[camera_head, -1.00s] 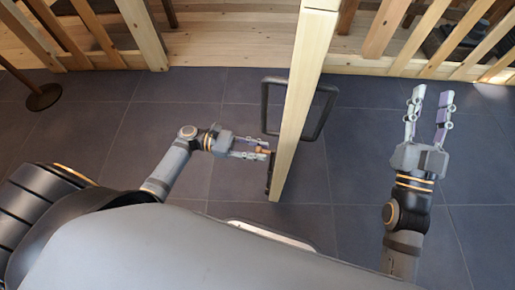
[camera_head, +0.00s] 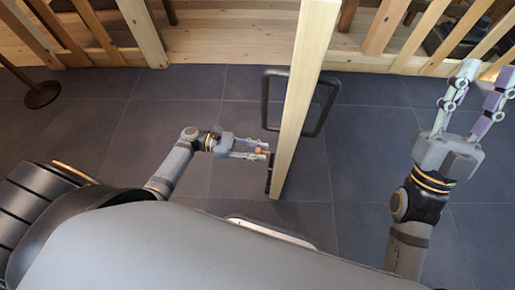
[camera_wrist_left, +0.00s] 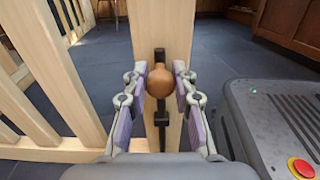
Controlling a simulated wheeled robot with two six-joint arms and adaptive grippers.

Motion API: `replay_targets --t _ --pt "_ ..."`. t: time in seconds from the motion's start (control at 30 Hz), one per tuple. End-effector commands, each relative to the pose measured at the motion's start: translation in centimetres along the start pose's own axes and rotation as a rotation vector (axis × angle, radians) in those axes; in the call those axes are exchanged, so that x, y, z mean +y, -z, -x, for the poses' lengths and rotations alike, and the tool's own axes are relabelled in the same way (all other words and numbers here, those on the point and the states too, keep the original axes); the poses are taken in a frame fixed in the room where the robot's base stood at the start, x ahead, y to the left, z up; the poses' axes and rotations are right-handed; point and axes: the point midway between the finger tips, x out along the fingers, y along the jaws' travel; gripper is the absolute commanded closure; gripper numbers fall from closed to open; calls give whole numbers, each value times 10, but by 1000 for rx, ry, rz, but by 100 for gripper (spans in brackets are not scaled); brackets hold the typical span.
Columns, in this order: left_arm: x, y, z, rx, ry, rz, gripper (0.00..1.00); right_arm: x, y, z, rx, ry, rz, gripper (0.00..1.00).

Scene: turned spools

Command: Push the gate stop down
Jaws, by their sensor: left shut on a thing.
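The wooden gate (camera_head: 305,80) stands edge-on in the middle of the head view. The gate stop is a dark upright bolt (camera_wrist_left: 160,128) with a round orange-brown knob (camera_wrist_left: 160,80), mounted on the gate's end post (camera_wrist_left: 180,40). My left gripper (camera_wrist_left: 160,85) is shut on the knob, one finger on each side of it; in the head view the left gripper (camera_head: 262,150) reaches the gate's left face near its close end. The bolt's lower tip is hidden by the gripper body. My right gripper (camera_head: 488,85) is open and empty at the right, apart from the gate.
A black handle (camera_head: 275,100) juts from the gate on both sides. Wooden railings (camera_head: 140,30) line the far side. A dark post base (camera_head: 42,95) stands at the left. The grey tiled floor (camera_head: 90,130) is clear around the gate.

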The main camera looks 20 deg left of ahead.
Motion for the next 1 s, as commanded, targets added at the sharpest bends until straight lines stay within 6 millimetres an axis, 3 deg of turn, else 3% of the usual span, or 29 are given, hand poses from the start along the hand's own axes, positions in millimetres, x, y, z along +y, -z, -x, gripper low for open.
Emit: replay_targets --t 0.27,0.3,0.47,0.8,1.0 --pt "-2 6 0 9 -2 8 100 0 1 0 7 1 1 63" --pt "-2 6 0 10 -2 9 73 0 1 0 7 1 1 63" --pt "-2 6 0 8 -2 7 52 0 1 0 5 1 1 63" --pt "-1 4 4 7 -1 5 52 0 2 0 7 0 0 63" --pt "-1 5 43 12 -1 7 52 0 1 0 6 0 0 63"
